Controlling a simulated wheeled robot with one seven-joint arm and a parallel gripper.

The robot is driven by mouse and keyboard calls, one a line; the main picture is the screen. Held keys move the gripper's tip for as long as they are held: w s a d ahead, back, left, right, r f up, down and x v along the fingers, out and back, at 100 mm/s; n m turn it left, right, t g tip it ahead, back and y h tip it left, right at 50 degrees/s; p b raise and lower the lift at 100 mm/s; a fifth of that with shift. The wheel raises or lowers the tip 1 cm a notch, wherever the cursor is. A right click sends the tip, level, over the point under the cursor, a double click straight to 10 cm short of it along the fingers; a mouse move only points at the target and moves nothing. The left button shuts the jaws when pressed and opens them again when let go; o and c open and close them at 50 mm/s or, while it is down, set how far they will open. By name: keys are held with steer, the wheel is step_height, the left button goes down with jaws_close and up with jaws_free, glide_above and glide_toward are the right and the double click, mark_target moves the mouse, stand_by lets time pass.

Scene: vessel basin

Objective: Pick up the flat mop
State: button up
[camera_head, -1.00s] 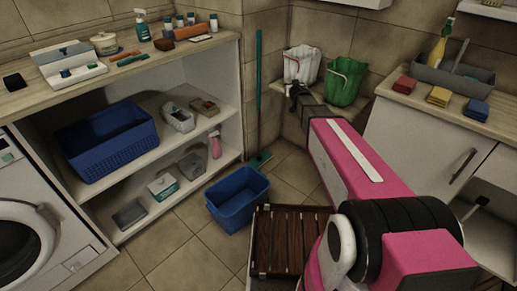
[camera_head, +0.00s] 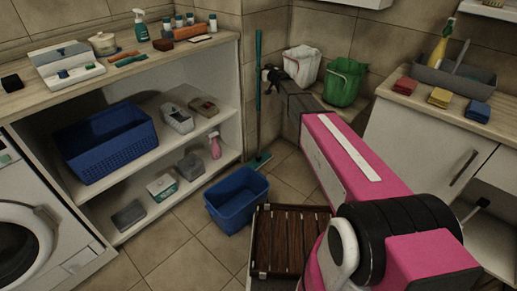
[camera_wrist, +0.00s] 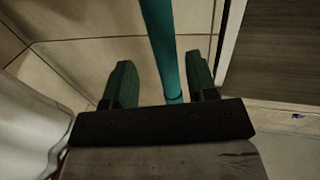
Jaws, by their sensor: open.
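The flat mop (camera_head: 258,100) stands upright in the corner by the shelf unit, with a thin teal handle and a flat teal head on the floor. My gripper (camera_head: 266,76) is beside the upper part of the handle in the head view. In the wrist view, my gripper (camera_wrist: 160,72) is open, and the mop handle (camera_wrist: 159,40) shows between its two green-tipped fingers, closer to the right one. I see a gap on the left side and cannot tell whether the right finger touches it. The mop head is out of the wrist view.
A white bucket (camera_head: 303,65) and a green bucket (camera_head: 345,82) stand just right of my gripper. The shelf unit (camera_head: 231,100) is close on the left. A blue basin (camera_head: 237,200) and a slatted wooden piece (camera_head: 290,240) are on the floor below.

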steer(key=x, duration=0.5)
steer(key=shift+s+a, duration=0.2)
steer(key=shift+a, duration=0.05)
steer(key=shift+c, duration=0.3)
jaws_close()
steer(key=shift+r, duration=0.15)
